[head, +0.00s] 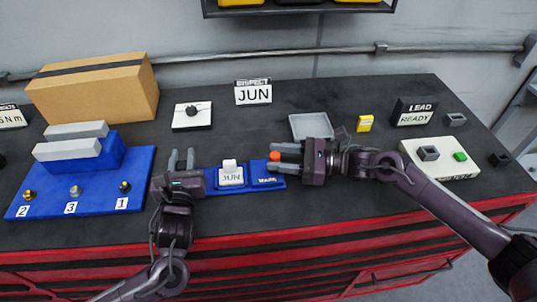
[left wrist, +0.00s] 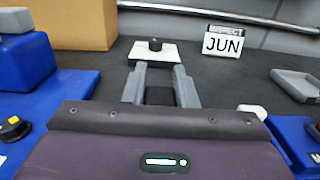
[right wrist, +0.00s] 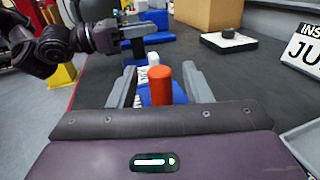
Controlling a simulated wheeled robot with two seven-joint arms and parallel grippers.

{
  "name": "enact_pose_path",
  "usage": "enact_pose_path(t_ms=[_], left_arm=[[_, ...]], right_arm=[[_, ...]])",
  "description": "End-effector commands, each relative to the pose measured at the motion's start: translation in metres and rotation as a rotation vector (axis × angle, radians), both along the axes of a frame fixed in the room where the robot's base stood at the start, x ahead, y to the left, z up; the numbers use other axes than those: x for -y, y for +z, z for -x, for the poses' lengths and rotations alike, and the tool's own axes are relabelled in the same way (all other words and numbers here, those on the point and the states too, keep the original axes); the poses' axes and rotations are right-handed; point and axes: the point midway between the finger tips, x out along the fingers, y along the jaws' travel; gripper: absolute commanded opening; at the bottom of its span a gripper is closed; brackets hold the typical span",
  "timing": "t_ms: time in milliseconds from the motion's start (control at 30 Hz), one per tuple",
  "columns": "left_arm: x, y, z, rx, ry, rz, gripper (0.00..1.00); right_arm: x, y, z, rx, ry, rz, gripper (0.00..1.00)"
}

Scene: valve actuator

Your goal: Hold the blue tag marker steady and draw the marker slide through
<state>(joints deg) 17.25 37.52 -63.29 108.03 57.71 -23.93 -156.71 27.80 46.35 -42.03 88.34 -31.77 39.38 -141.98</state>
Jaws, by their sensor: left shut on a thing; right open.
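The blue tag marker (head: 245,189) lies flat at the front middle of the bench, with a white slide (head: 231,175) reading JUN on its left part. An orange-red knob (head: 275,156) stands at its right end and shows as an upright cylinder in the right wrist view (right wrist: 190,82).
A JUN sign (head: 253,93), a grey tray (head: 311,127) and a white plate with a black knob (head: 192,116) stand behind. A blue block stand (head: 140,160) is at left, a cream plate (head: 460,168) at right. The bench's red front edge is near.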

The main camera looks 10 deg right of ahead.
Motion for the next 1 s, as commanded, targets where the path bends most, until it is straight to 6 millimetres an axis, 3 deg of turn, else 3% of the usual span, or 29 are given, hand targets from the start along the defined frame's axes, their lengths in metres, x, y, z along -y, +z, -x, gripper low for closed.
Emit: enact_pose_path(t_ms=[233,667,700,900,1000], left_arm=[[-0.001,-0.002,0.000,-0.004,0.002,-0.002,0.00],[0.000,-0.002,0.000,-0.004,0.001,-0.002,0.00],[0.000,-0.002,0.000,-0.004,0.001,-0.002,0.27],[0.000,-0.001,0.000,-0.002,0.000,-0.001,0.51],[0.000,-0.001,0.000,-0.002,0.000,-0.001,0.51]], right_arm=[[0.034,-0.001,0.009,0.001,0.000,0.001,0.45],[0.039,0.000,0.011,0.001,0.000,-0.001,0.45],[0.039,0.000,0.011,0.001,0.000,0.000,0.45],[0.039,0.000,0.011,0.001,0.000,0.000,0.45],[0.039,0.000,0.011,0.001,0.000,0.000,0.45]])
